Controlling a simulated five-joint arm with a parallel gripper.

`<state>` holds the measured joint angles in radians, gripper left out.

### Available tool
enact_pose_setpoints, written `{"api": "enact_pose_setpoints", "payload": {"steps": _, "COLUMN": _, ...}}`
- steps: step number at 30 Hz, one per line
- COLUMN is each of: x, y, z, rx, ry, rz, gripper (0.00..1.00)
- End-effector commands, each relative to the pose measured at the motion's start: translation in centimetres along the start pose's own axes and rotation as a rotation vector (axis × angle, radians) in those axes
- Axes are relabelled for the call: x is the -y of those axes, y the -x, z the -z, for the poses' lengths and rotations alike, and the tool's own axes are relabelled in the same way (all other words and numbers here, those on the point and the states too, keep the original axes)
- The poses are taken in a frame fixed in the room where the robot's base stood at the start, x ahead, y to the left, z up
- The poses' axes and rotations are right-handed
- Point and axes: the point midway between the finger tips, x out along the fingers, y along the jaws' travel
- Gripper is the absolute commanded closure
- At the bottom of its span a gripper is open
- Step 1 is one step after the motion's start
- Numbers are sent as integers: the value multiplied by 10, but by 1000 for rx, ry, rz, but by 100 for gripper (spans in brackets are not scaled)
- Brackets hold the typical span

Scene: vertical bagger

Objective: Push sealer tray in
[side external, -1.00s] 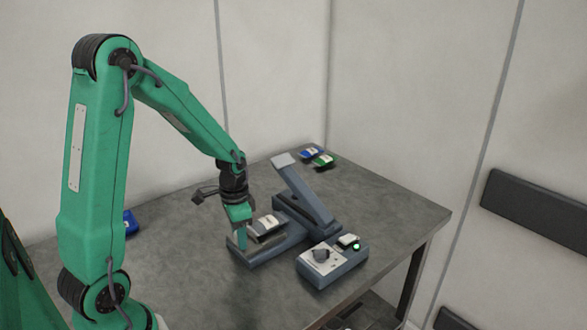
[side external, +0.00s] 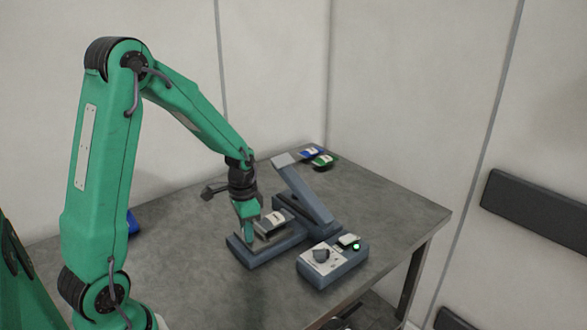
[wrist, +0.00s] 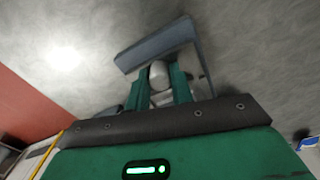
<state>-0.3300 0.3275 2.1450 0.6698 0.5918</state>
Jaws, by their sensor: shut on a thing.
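The sealer is a blue-grey base (side external: 262,256) on the table, with its hinged arm (side external: 305,194) raised and tilted. The sealer tray (side external: 261,236) sits on the base in front of the raised arm and bears a grey pouch with a white label (side external: 275,221). My gripper (side external: 247,240) is at the tray's near left end, pointing down. In the wrist view my gripper's two green fingers (wrist: 161,82) are shut on a rounded grey piece (wrist: 159,75), seemingly the tray's handle. The base's edge (wrist: 155,46) shows beyond them. The fingers hide part of the tray.
A control box (side external: 332,264) with a dial and a lit green button stands right of the sealer. Blue (side external: 310,152) and green (side external: 323,161) packets lie at the table's back corner. Another blue item (side external: 132,222) is partly behind my arm. The table is clear at front left.

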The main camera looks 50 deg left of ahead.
Motion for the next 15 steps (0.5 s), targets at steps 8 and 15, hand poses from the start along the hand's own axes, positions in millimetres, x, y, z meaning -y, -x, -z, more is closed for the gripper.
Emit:
{"api": "enact_pose_setpoints", "payload": {"steps": 8, "x": 4, "y": 1, "z": 15, "rx": -3, "ry": -2, "rz": 2, "gripper": 97}}
{"api": "enact_pose_setpoints", "payload": {"steps": 15, "x": 6, "y": 1, "z": 25, "rx": -2, "ry": -3, "rz": 1, "gripper": 97}}
